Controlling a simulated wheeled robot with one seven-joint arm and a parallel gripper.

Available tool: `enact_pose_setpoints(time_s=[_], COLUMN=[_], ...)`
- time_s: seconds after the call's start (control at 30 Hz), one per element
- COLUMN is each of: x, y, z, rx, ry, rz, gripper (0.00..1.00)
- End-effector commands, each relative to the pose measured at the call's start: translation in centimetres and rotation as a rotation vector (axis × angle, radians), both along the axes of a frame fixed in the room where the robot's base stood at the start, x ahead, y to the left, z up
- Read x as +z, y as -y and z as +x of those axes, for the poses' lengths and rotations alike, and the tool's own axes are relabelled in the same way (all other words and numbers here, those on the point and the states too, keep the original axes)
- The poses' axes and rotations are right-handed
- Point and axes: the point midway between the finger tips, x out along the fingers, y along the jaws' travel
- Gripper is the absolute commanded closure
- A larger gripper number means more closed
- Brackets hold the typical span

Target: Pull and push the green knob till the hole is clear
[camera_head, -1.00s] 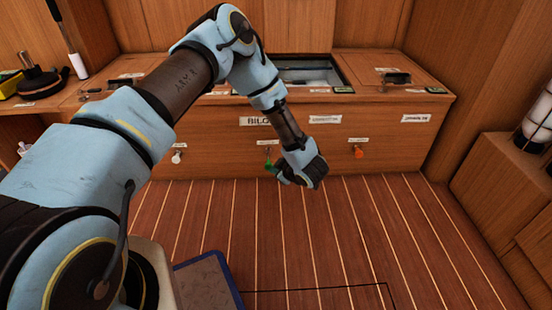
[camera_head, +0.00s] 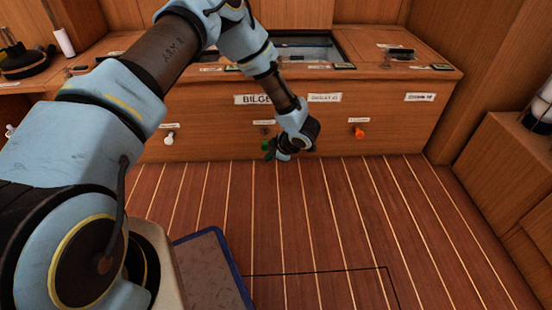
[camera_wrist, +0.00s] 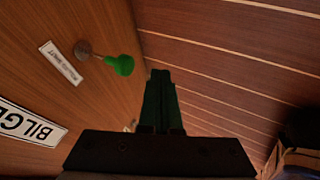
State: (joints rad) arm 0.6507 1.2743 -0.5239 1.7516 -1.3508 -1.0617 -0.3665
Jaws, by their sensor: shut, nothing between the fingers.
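The green knob (camera_wrist: 122,65) sticks out on a short stem from a round metal fitting in the wooden cabinet front, under a small white label (camera_wrist: 62,62). In the head view the green knob (camera_head: 266,146) is partly covered by my gripper (camera_head: 274,155). In the wrist view my gripper (camera_wrist: 160,74) is shut and empty, its dark green fingers together. The fingertips are beside the knob, with a small gap showing between them in that view. I cannot make out a hole near the knob.
A white knob (camera_head: 168,139) and an orange knob (camera_head: 359,133) stand on the same cabinet front, left and right. A BILGE label (camera_head: 254,99) is above. The striped floor (camera_head: 330,215) is open, with a blue-edged mat (camera_head: 212,265) near my base.

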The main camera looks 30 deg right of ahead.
Motion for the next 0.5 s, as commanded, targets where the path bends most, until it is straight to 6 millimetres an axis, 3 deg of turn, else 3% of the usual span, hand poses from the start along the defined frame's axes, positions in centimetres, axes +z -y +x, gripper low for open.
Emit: enact_pose_setpoints(time_s=[0.2,0.5], x=[0.0,0.3], y=[1.2,1.5], z=[2.7,3.2], rx=[0.002,-0.001], ry=[0.004,0.003], rz=[-0.005,-0.003], gripper=[1.00,1.00])
